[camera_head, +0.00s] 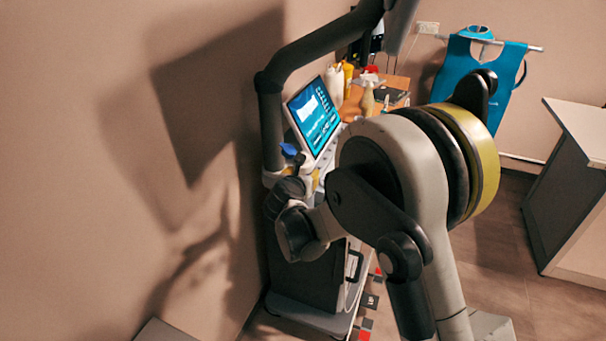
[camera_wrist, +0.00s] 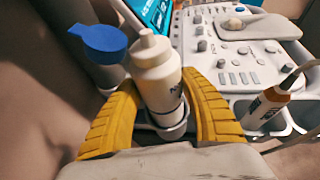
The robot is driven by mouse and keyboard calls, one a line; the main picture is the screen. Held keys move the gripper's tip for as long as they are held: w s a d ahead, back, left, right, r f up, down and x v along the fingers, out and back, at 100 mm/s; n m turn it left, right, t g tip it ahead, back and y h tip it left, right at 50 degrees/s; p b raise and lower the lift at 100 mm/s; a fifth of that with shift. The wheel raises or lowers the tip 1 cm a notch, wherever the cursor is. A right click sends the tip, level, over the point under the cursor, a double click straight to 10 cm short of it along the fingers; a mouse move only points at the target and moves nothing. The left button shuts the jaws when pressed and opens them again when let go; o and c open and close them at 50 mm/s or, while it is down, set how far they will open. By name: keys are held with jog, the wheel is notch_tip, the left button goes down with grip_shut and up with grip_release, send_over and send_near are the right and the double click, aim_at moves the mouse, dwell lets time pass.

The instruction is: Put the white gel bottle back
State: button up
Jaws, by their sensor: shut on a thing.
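The white gel bottle (camera_wrist: 156,62) stands nearly upright between the yellow fingers of my gripper (camera_wrist: 160,84) in the wrist view, its pale nozzle on top. My gripper is shut on its body. A grey ring-shaped holder (camera_wrist: 176,133) on the console's side shows around the bottle's lower part. The bottle's base is hidden, so I cannot tell how deep it sits. In the head view my arm hides most of the gripper and bottle.
A blue cap (camera_wrist: 98,42) is close left of the bottle. The wall is close on the left.

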jog(key=o, duration=0.7)
jog(key=shift+r+p, duration=0.3)
jog(key=shift+p, duration=0.1)
jog(key=p+v, duration=0.4)
jog(key=v, duration=0.8)
jog(key=s+d+r+m+g, duration=0.2)
jog(key=s+d+r+m, duration=0.3)
jog(key=d+m, duration=0.4)
jog(key=s+d+r+m+g, duration=0.25)
jog(key=s+d+m, duration=0.35)
jog(key=d+m, duration=0.3)
jog(key=s+d+m, duration=0.1)
jog(key=s+m, duration=0.4)
jog(key=s+d+m+g+y, duration=0.1)
jog(key=s+d+m, duration=0.1)
jog(key=s+m, duration=0.4)
jog(key=s+d+m+y, duration=0.1)
jog(key=s+d+m, duration=0.1)
jog(key=s+m, duration=0.3)
jog(key=shift+s+d+f+g, duration=0.1)
jog(key=shift+s+d+g, duration=0.15)
jog(key=shift+s+g, duration=0.15)
